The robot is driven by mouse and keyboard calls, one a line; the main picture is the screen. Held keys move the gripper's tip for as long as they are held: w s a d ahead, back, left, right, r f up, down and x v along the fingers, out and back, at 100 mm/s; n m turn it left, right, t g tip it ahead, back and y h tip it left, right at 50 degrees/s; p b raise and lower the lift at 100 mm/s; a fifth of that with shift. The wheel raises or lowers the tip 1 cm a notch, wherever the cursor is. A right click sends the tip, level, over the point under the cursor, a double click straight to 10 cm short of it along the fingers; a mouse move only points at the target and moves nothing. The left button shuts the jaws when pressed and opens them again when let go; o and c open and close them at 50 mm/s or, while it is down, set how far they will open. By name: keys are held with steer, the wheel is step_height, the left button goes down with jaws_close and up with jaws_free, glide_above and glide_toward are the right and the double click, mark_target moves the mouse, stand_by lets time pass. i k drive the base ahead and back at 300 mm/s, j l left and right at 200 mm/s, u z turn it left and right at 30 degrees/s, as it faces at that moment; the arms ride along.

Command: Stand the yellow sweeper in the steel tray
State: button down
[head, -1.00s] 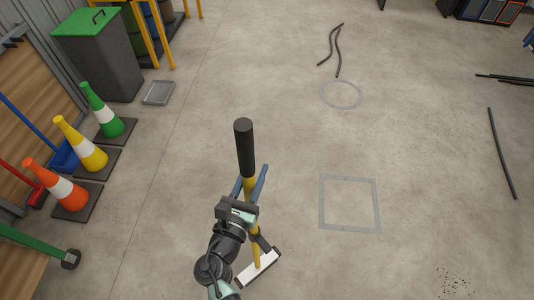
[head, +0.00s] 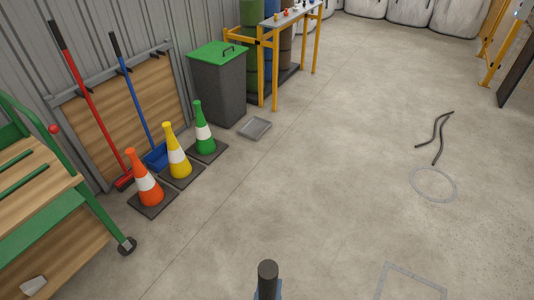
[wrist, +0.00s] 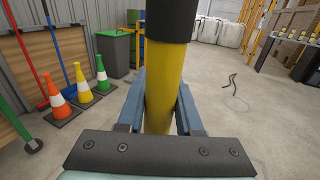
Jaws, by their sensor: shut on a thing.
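The yellow sweeper (wrist: 164,85) is upright in my gripper (wrist: 162,105), its yellow shaft between the two blue-grey fingers in the wrist view. Its dark handle top (head: 267,275) shows at the bottom edge of the head view; its lower end is out of view. My gripper (head: 267,294) is shut on the shaft, mostly cut off in the head view. The steel tray (head: 255,128) is a shallow grey tray on the floor, in front of the green-lidded bin. It lies ahead of the sweeper, well apart from it. It appears empty.
Orange (head: 148,185), yellow (head: 176,158) and green (head: 203,133) cones stand left of the tray. A bin (head: 218,90) stands behind it. Red and blue brooms lean on a wooden board. A green cart (head: 45,190) is at left. The middle floor is clear.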

mark_target(253, 128)
steer(key=i+z, duration=0.4)
steer(key=i, duration=0.95)
steer(key=i+l, duration=0.1)
steer(key=i, duration=1.85)
steer(key=i+u, duration=0.35)
steer(key=i, duration=0.15)
steer(key=i+l+u, duration=0.3)
steer(key=i, duration=0.15)
steer(key=j, duration=0.1)
